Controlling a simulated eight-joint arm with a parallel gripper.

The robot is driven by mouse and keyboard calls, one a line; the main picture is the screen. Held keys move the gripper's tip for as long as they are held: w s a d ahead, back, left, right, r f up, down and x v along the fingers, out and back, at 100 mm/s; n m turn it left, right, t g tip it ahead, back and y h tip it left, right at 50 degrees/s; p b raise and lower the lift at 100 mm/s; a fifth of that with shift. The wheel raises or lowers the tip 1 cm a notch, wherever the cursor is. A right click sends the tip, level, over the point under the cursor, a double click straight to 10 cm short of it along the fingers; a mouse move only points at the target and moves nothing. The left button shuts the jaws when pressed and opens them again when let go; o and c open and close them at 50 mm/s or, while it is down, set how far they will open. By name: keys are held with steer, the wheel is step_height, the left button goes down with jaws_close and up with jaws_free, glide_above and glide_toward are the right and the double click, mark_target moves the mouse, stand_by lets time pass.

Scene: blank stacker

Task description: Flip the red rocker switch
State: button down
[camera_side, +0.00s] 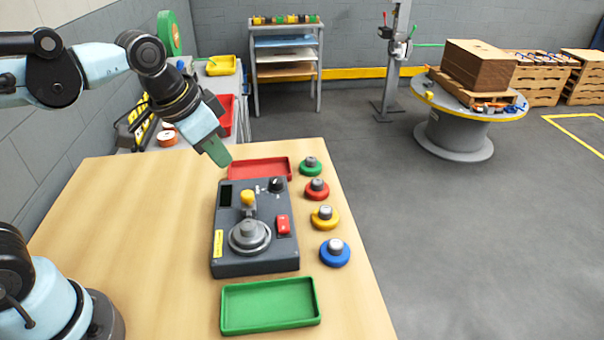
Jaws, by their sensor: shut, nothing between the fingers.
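The red rocker switch (283,224) sits on the right side of the top face of a dark grey control box (226,258). The box stands on the wooden table and also carries a yellow-topped joystick (248,205), a black knob (276,185) and a small dark display. My gripper (221,159) is shut and empty, with green fingertips pointing down and to the right. It hangs in the air above the box's far left corner, apart from the switch. Which way the rocker is tilted is too small to tell.
A red tray (262,169) lies behind the box and a green tray (270,327) in front. Green (310,167), red (317,190), yellow (324,218) and blue (335,253) round pieces with grey knobs line the right side. The table's left part is clear.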

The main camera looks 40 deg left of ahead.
mark_target(281, 218)
steer(key=w+d+r+m+g, duration=0.2)
steer(key=w+d+m+g, duration=0.2)
steer(key=d, duration=0.4)
steer(key=shift+w+d+r+m+g, duration=0.15)
steer(key=shift+w+r+m+g, duration=0.2)
steer(key=shift+w+m, duration=0.5)
steer(key=shift+s, duration=0.15)
step_height(281, 218, down, 14)
